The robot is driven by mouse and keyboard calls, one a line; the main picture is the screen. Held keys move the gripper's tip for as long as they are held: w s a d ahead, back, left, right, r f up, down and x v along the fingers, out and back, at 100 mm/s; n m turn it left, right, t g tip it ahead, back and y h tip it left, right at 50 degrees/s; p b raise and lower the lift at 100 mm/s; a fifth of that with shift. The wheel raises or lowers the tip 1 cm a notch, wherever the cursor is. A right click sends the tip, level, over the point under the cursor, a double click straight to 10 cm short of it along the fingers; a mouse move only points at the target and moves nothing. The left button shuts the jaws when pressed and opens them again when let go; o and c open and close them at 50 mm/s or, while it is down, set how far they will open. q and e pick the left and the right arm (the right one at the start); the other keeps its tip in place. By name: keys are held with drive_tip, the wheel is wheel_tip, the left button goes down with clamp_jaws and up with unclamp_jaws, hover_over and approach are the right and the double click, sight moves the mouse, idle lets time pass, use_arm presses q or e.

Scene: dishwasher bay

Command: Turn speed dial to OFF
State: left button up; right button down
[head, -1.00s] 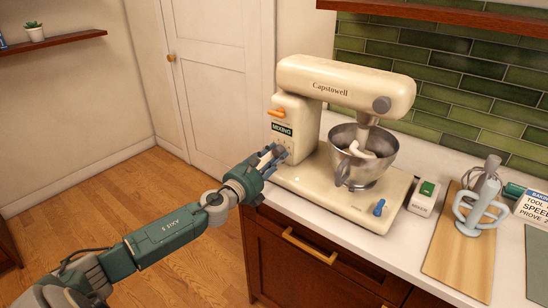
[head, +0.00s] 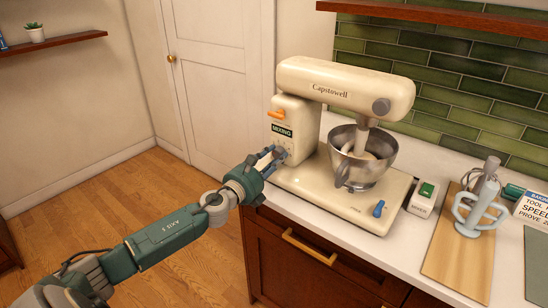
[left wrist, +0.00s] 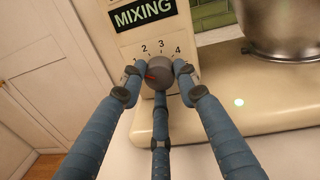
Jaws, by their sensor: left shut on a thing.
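The cream stand mixer (head: 345,85) stands on the counter, with a steel bowl (head: 378,168) under its head. Its speed dial (left wrist: 158,73) is a grey round knob with a red mark, below the MIXING plate (left wrist: 143,13) in the left wrist view. The numbers 2, 3 and 4 show around it; the red mark points to the left. My left gripper (head: 277,155) is at the mixer's column. In the left wrist view its blue fingers (left wrist: 158,78) are shut on the dial from both sides, with a third finger below. My right gripper is not in view.
An orange lever (head: 277,113) sits above the MIXING plate and a blue lever (head: 379,208) on the mixer's base. A green-switched box (head: 423,198), a wooden board (head: 458,255) and mixing tools (head: 478,210) are to the right.

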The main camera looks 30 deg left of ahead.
use_arm(q)
drive_tip(key=n, duration=0.1)
drive_tip(key=n+p, duration=0.1)
drive_tip(key=n, duration=0.1)
drive_tip(key=shift+s+d+f+n+p, duration=0.1)
drive_tip(key=shift+d+f+n+p, duration=0.1)
drive_tip(key=shift+n+p, duration=0.1)
drive_tip(key=shift+f+n+g+h+p, duration=0.15)
drive_tip(key=shift+n+g+h+p, duration=0.2)
drive_tip(key=shift+n, duration=0.75)
drive_tip(key=o, duration=0.9)
drive_tip(key=shift+s+a, duration=0.1)
drive_tip(key=s, duration=0.8)
drive_tip(key=s+r, duration=0.1)
drive_tip(key=s, duration=0.3)
drive_tip(key=shift+w, duration=0.1)
